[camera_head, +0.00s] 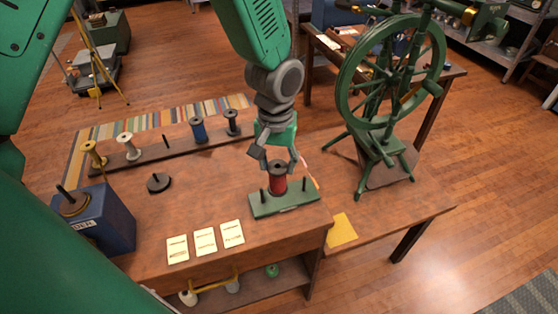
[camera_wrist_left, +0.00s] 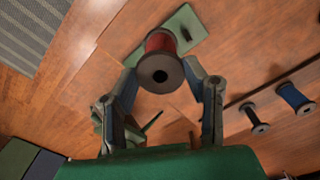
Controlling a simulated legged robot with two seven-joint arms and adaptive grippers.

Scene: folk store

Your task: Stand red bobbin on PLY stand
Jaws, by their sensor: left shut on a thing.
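The red bobbin (camera_head: 278,183) has dark end discs and stands roughly upright at the middle of the low green stand (camera_head: 290,207). Dark pegs rise from the stand on both sides of it. Whether the bobbin's bottom rests on the stand is not clear. No lettering is readable on the stand. My left gripper (camera_head: 278,165) comes down from above and is shut on the bobbin. In the left wrist view the bobbin (camera_wrist_left: 158,45) sits between the fingers (camera_wrist_left: 163,80), with the green stand (camera_wrist_left: 183,22) beyond. My right gripper is not in view.
A dark rack (camera_head: 180,150) at the back holds yellow, white, blue and dark bobbins, with a bare peg. A loose dark disc with a peg (camera_head: 158,183), a blue box (camera_head: 100,222) and cards (camera_head: 205,241) lie left. A green spinning wheel (camera_head: 385,130) stands right.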

